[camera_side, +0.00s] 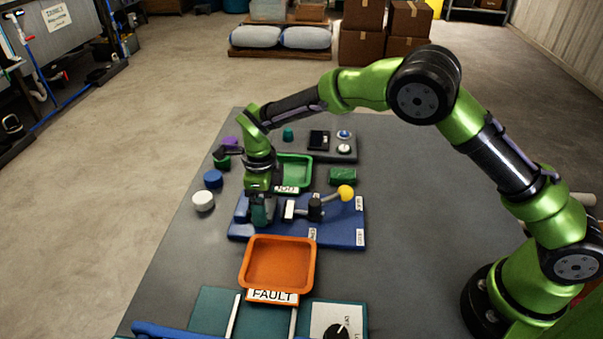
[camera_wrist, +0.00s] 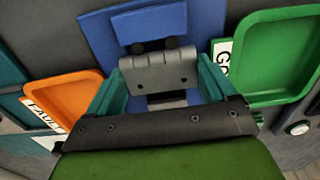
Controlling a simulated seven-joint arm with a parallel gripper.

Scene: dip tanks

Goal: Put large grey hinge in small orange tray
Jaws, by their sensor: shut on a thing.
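My gripper (camera_side: 262,212) points down at the left part of the blue fixture (camera_side: 345,229). In the wrist view its teal fingers (camera_wrist: 163,82) are shut on the large grey hinge (camera_wrist: 160,70), one finger at each side. The hinge shows a flat plate with holes and a knuckle edge. In the side view the gripper hides the hinge, and I cannot tell whether it touches the fixture. The small orange tray (camera_side: 278,263), labelled FAULT, sits empty just in front of the fixture; it also shows at left in the wrist view (camera_wrist: 70,91).
A clamp with a yellow knob (camera_side: 346,192) stands on the fixture, right of my gripper. A green tray (camera_side: 294,168) lies behind it. A teal panel (camera_side: 212,310) lies in front of the orange tray. Round blue (camera_side: 213,178) and white (camera_side: 203,200) pieces stand at left.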

